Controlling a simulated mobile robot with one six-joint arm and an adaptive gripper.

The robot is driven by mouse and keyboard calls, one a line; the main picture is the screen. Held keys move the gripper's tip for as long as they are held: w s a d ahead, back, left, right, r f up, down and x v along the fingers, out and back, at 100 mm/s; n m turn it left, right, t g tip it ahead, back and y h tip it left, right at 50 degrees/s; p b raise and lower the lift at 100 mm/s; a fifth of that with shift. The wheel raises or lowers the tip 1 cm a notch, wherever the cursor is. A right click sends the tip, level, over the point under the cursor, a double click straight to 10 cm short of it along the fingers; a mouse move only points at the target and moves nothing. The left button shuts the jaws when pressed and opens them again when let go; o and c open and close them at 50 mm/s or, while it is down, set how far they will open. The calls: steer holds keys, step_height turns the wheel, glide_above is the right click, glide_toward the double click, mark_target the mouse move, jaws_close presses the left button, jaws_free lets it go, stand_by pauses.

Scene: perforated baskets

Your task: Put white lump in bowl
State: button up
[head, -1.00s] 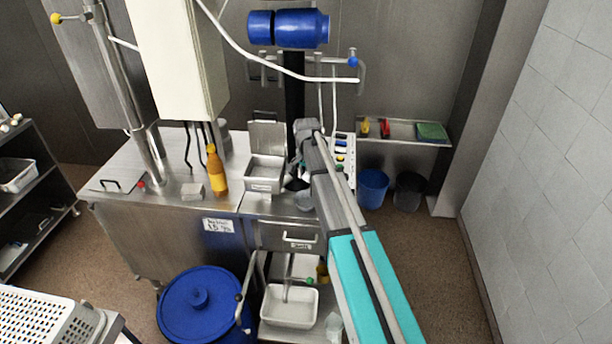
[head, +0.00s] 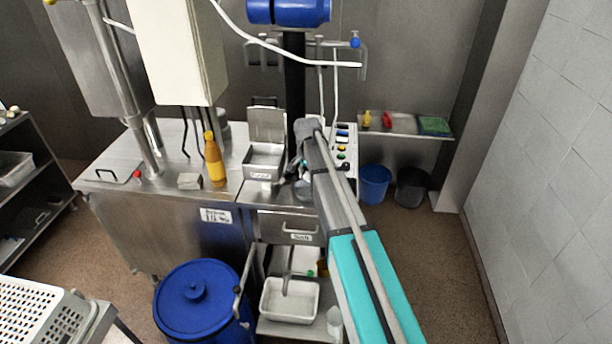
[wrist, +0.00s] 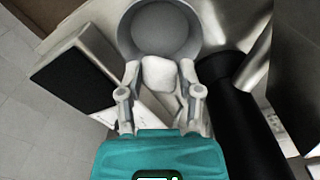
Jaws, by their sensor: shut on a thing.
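The white lump (wrist: 159,73) is between the two fingertips of my gripper (wrist: 160,80) in the wrist view, and the gripper is shut on it. The round grey bowl (wrist: 160,27) lies just beyond the lump in that view, its inside facing the camera. The lump's far edge overlaps the bowl's near rim in the picture; I cannot tell the height between them. In the head view my gripper (head: 298,168) is over the right end of the steel counter, partly hidden by my arm. The lump cannot be made out there.
An orange bottle (head: 214,162) and a small grey block (head: 189,181) stand on the steel counter (head: 165,165). A lidded steel container (head: 264,160) is just left of my gripper. A dark cylinder (wrist: 240,120) is close on the gripper's right in the wrist view.

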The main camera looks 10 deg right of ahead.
mark_target(307, 194)
steer(key=shift+f+b, duration=2.55)
steer(key=shift+f, duration=0.3)
steer(key=o, duration=1.2)
steer(key=shift+c, duration=0.2)
steer(key=shift+r, duration=0.1)
step_height(307, 194, up, 7)
steer(key=p, duration=0.7)
steer(key=shift+s, duration=0.1)
